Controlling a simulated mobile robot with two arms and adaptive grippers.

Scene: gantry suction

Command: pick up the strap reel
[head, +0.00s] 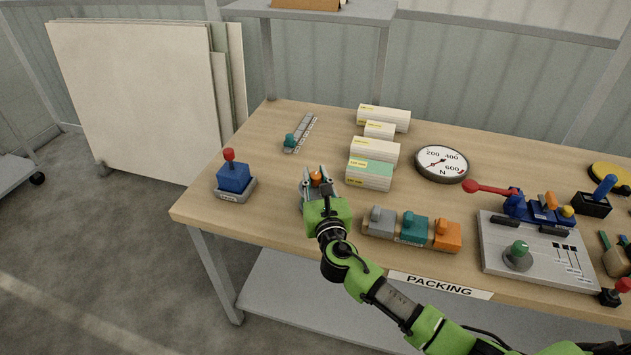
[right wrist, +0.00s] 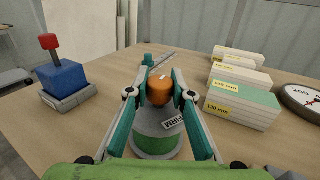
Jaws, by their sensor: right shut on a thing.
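No thing is clearly marked as the strap reel. A yellow disc (head: 611,174) at the far right edge of the table may be it, but I cannot tell. My left gripper is not in view.
A blue box with a red-knobbed lever (head: 233,178) stands left. White labelled blocks (head: 372,151) and a round gauge (head: 442,164) lie behind. A three-coloured switch row (head: 412,230) and a grey control panel (head: 537,250) are to the right. A grey strip (head: 300,132) lies behind the gripper.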

